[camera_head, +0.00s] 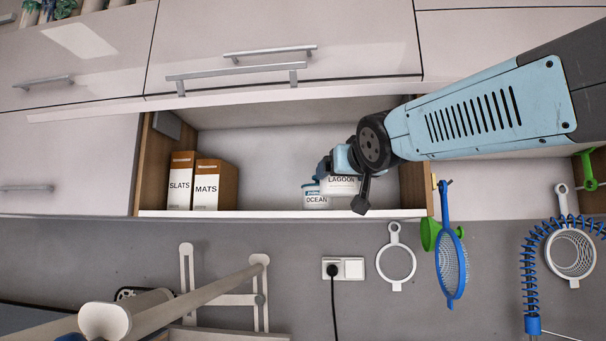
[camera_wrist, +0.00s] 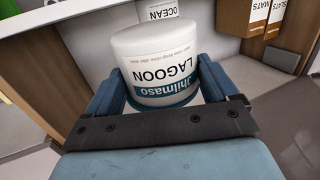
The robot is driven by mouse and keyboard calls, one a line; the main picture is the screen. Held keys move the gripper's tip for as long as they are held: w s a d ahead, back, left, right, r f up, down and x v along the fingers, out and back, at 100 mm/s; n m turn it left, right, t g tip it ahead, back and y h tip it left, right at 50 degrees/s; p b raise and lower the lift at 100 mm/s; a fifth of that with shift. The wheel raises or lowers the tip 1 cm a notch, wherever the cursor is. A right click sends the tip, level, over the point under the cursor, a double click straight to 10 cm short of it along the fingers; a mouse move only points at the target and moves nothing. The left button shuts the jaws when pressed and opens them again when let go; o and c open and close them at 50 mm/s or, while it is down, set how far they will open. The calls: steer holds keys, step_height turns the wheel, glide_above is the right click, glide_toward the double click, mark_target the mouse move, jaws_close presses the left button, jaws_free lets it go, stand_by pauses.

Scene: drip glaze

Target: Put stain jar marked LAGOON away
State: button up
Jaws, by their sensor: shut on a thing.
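The stain jar marked LAGOON (camera_wrist: 160,66) is white with a teal band and fills the middle of the wrist view, upside down there. My gripper (camera_wrist: 160,92) is shut on it, with one blue finger on each side. In the head view the LAGOON jar (camera_head: 343,186) shows at the front of an open cupboard compartment (camera_head: 260,213), partly hidden by my gripper (camera_head: 345,165). A white jar marked OCEAN (camera_head: 316,198) stands just left of it; its label also shows in the wrist view (camera_wrist: 158,11). I cannot tell whether the LAGOON jar touches the shelf.
Brown boxes marked SLATS (camera_head: 180,185) and MATS (camera_head: 212,187) stand at the compartment's left. The shelf between MATS and OCEAN is clear. A raised door with a handle (camera_head: 236,70) is above. Strainers (camera_head: 451,262) hang at the right below.

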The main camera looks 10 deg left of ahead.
steer(key=w+d+m+h, duration=0.1)
steer(key=w+d, duration=0.3)
steer(key=d, duration=0.5)
steer(key=shift+r+m+t+h, duration=0.3)
steer(key=shift+r+m+h, duration=0.15)
steer(key=shift+h, duration=0.35)
steer(key=shift+s, duration=0.2)
steer(key=shift+w+d+r+x, duration=0.1)
steer(key=shift+d+x, duration=0.25)
steer(key=shift+x, duration=1.5)
steer(key=shift+w+d+r+x, duration=0.1)
steer(key=shift+d+x, duration=0.25)
steer(key=shift+x, duration=1.5)
steer(key=shift+w+d+r+x, duration=0.1)
steer(key=shift+d+x, duration=0.3)
steer(key=shift+x, duration=1.45)
steer(key=shift+w, duration=0.2)
steer(key=shift+w+d+f, duration=0.1)
steer(key=shift+w+f, duration=0.05)
steer(key=shift+f, duration=1.15)
steer(key=shift+f, duration=0.45)
